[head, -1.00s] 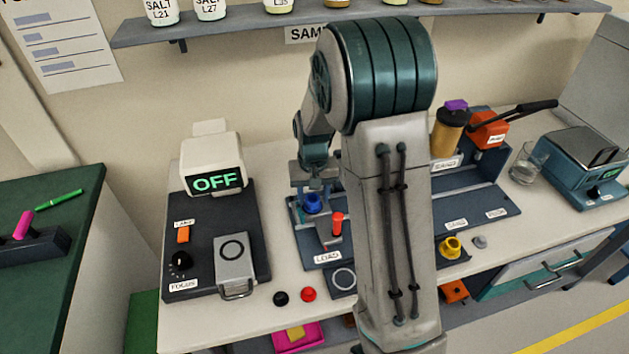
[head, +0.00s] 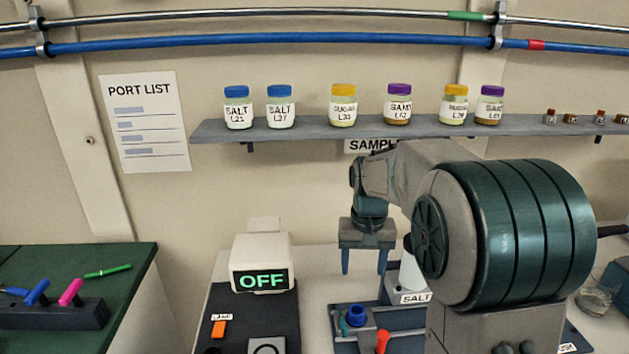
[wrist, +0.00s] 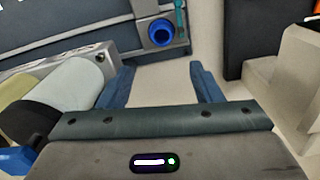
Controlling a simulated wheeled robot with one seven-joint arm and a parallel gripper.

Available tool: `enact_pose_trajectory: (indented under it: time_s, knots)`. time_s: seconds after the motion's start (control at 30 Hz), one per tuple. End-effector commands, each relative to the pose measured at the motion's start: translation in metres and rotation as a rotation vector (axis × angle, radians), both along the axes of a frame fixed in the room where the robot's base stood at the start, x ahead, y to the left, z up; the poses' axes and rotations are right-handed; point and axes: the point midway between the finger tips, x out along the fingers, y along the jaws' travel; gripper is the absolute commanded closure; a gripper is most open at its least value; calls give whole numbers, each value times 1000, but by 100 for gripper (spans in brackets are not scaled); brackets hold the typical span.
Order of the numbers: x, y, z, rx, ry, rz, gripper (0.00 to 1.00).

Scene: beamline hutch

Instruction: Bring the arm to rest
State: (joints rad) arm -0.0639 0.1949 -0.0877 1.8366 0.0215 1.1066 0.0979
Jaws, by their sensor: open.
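My gripper (head: 364,262) hangs fingers down above the bench in the head view, between the OFF device and the SALT-labelled holder. Its two blue fingers are apart with nothing between them. In the wrist view my gripper (wrist: 163,88) is also open, with bare pale bench showing between the fingers. A blue ring-shaped piece (head: 356,315) sits on the grey fixture below the gripper, apart from it; it also shows in the wrist view (wrist: 160,32). My forearm hides much of the bench on the right.
The OFF device (head: 262,265) stands left of my gripper. A shelf (head: 330,129) with several labelled jars runs along the wall behind and above. A white cylinder stands in the SALT holder (head: 405,298) close to the right. A glass beaker (head: 597,298) is at far right.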

Motion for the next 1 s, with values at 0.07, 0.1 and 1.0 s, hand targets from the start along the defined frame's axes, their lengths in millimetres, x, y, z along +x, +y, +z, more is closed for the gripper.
enact_pose_trajectory:
  time_s: [0.07,0.1,1.0]
  knots:
    - [-15,0,8,3,-21,8,41]
    - [-25,0,12,6,-33,14,41]
    - [-214,6,7,-19,-262,136,41]
